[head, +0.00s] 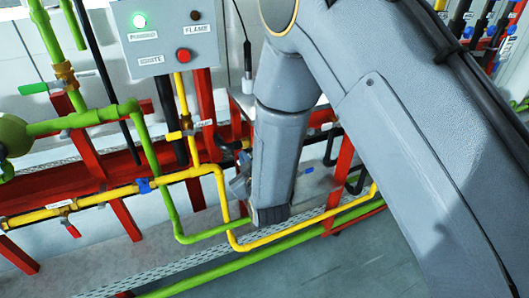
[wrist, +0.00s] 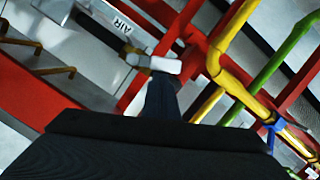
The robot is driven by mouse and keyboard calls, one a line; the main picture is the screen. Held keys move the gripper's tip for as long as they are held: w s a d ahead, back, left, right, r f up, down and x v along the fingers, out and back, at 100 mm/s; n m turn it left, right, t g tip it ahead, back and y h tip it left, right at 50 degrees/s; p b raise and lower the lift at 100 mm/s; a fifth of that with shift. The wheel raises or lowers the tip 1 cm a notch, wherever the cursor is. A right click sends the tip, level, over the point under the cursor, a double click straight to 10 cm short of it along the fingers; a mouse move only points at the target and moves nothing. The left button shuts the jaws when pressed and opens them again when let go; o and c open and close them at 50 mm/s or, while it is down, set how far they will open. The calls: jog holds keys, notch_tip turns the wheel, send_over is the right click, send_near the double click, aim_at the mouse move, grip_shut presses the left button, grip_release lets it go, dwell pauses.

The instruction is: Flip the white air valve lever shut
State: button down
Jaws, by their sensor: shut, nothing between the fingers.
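In the wrist view the white air valve lever (wrist: 165,65) shows its pale end just beyond the tip of my gripper (wrist: 163,88). The valve body (wrist: 138,57) sits on a dark pipe left of it, below a tag reading AIR (wrist: 122,22). My fingers are shut and empty, and their tip overlaps the lever's lower edge; I cannot tell whether they touch. In the head view my gripper (head: 240,186) is low beside the yellow and green pipes, largely hidden by my wrist. I cannot make out the lever there.
A grey control box (head: 168,35) with a lit green lamp and a red button stands upper left. A yellow pipe (head: 222,195), a green pipe (head: 168,200) and a red frame (head: 122,172) crowd close to my gripper. A blue-handled valve (head: 144,185) is at left. Floor is clear at lower right.

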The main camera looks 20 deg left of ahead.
jog(key=f+n+t+b, duration=0.1)
jog(key=n, duration=0.2)
jog(key=w+d+f+n+t+b, duration=0.1)
jog(key=f+n, duration=0.1)
jog(key=n, duration=0.1)
jog(key=f+n+t+b, duration=0.1)
jog(key=f+n, duration=0.1)
jog(key=n, duration=0.1)
jog(key=shift+w+d+f+n+b, duration=0.2)
jog(key=shift+w+d+n+b, duration=0.1)
jog(key=shift+w+n, duration=0.1)
jog(key=shift+d, duration=0.1)
dwell(0.5)
jog(key=shift+s, duration=0.1)
